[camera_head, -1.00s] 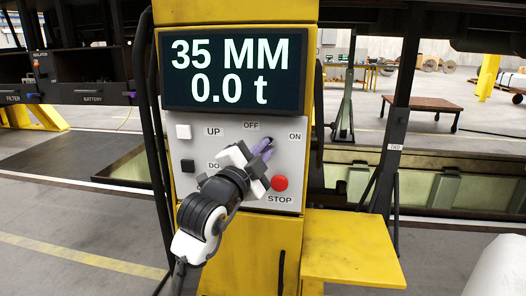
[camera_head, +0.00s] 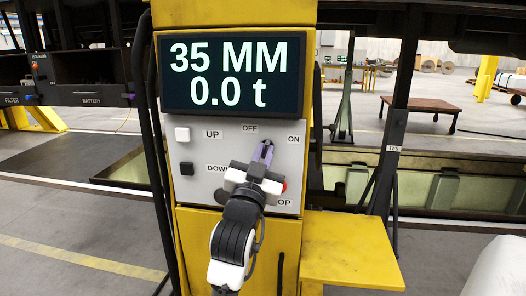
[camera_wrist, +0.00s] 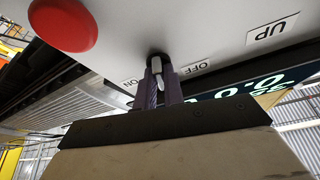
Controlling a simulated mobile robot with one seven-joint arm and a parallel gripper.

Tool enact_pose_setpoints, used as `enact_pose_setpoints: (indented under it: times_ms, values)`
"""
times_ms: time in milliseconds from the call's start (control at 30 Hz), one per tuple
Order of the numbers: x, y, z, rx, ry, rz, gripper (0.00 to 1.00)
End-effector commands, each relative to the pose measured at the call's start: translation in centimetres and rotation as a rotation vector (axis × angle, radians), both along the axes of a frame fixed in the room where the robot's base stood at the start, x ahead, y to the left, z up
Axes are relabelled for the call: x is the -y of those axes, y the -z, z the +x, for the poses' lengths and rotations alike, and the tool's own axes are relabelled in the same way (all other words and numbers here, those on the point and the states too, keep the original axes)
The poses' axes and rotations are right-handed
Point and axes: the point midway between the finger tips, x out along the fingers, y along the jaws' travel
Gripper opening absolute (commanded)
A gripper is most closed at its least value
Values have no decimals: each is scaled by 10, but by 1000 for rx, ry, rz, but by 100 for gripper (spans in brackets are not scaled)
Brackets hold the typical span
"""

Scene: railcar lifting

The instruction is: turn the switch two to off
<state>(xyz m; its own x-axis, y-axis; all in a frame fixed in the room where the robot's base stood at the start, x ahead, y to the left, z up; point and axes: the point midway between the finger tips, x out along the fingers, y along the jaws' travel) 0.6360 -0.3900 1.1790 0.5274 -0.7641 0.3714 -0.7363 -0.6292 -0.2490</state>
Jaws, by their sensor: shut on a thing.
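The rotary switch (camera_wrist: 156,64) has a light handle on a dark base. It sits on the grey control panel (camera_head: 225,135) of the yellow post, below the OFF label (camera_head: 250,128) and left of the ON label (camera_head: 294,139). My gripper (camera_head: 264,150) reaches it from below. In the wrist view my purple fingers (camera_wrist: 160,86) are shut on the handle, one on each side. The fingers hide most of the switch in the head view, and I cannot tell exactly which label it points at.
A red STOP button (camera_wrist: 62,24) is close beside my gripper and is mostly hidden by it in the head view. White UP (camera_head: 183,134) and black DOWN (camera_head: 187,168) buttons are at left. The display (camera_head: 233,73) reads 35 MM, 0.0 t. A yellow shelf (camera_head: 345,250) juts out at lower right.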

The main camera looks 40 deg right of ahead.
Motion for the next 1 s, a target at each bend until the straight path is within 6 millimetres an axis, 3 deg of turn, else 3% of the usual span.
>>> enact_pose_setpoints:
  times_ms: [400,1000]
  values:
    - [2,1,-2,-174,2,-141,0]
    - [2,2,-1,-207,1,-171,0]
